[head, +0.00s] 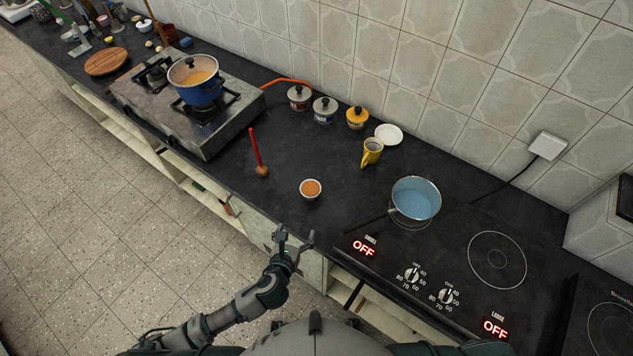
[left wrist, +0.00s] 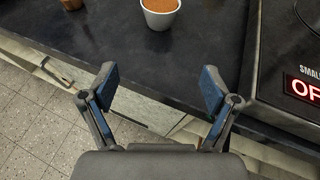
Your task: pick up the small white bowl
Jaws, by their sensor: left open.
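The small white bowl (head: 311,190) stands upright near the front edge of the dark counter, filled with something orange-brown. It also shows at the top of the left wrist view (left wrist: 160,14), partly cut off by the frame edge. My left gripper (head: 294,238) is open and empty, in front of the counter edge, short of the bowl and apart from it. In the left wrist view its two fingers (left wrist: 160,88) are spread wide, with the bowl beyond them and roughly centred. My right gripper does not show.
A yellow mug (head: 371,154), a white dish (head: 389,134) and several lidded jars (head: 324,112) are behind. A blue-lined pan (head: 416,199) sits on the hob to the right. A blue pot (head: 200,91) is on the stove at left.

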